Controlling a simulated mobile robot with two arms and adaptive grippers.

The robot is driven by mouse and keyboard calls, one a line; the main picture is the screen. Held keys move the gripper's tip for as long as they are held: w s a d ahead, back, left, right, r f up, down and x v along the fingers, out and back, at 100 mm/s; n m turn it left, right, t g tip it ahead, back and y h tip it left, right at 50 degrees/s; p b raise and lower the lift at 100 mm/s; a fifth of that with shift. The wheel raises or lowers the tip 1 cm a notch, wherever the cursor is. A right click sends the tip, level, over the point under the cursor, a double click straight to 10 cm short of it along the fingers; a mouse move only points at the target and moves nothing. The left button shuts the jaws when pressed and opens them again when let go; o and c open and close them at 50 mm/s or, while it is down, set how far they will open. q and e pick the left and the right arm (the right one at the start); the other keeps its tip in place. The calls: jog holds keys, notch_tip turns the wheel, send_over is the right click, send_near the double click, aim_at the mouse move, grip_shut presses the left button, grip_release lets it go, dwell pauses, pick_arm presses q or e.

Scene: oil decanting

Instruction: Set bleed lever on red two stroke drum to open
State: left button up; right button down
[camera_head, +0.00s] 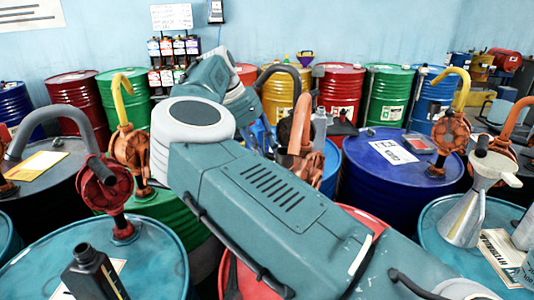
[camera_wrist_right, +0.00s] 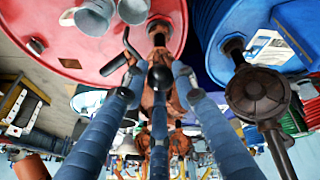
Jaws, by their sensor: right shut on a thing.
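The red two stroke drum shows in the right wrist view (camera_wrist_right: 60,35), its red top filling the upper left. In the head view its red rim (camera_head: 365,218) shows below my right arm, which hides most of the top. An orange-brown pump stands on it, with its curved spout (camera_head: 302,125) visible in the head view. In the right wrist view my right gripper (camera_wrist_right: 158,88) has its blue fingers closed around a small dark knob (camera_wrist_right: 160,77) in front of the pump. Whether this knob is the bleed lever's end cannot be told. My left gripper is not in view.
A blue drum (camera_head: 385,180) stands right of my arm, and teal drums stand front left (camera_head: 150,265) and front right (camera_head: 440,240). A metal funnel (camera_head: 470,205) and a dark bottle (camera_head: 92,270) stand on these. Pumps crowd around; little room is free.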

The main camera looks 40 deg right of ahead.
jog(key=c, duration=1.5)
grip_release()
jog(key=shift+a+f, duration=0.15)
jog(key=shift+a, duration=0.15)
jog(key=shift+o, duration=0.6)
jog(key=shift+a+r, duration=0.1)
jog(key=shift+r, duration=0.1)
jog(key=shift+w+r, duration=0.15)
jog(key=shift+r, duration=0.2)
jog(key=v, duration=1.1)
jog(key=shift+a, duration=0.25)
jog(key=shift+r, duration=0.1)
jog(key=shift+c, duration=0.3)
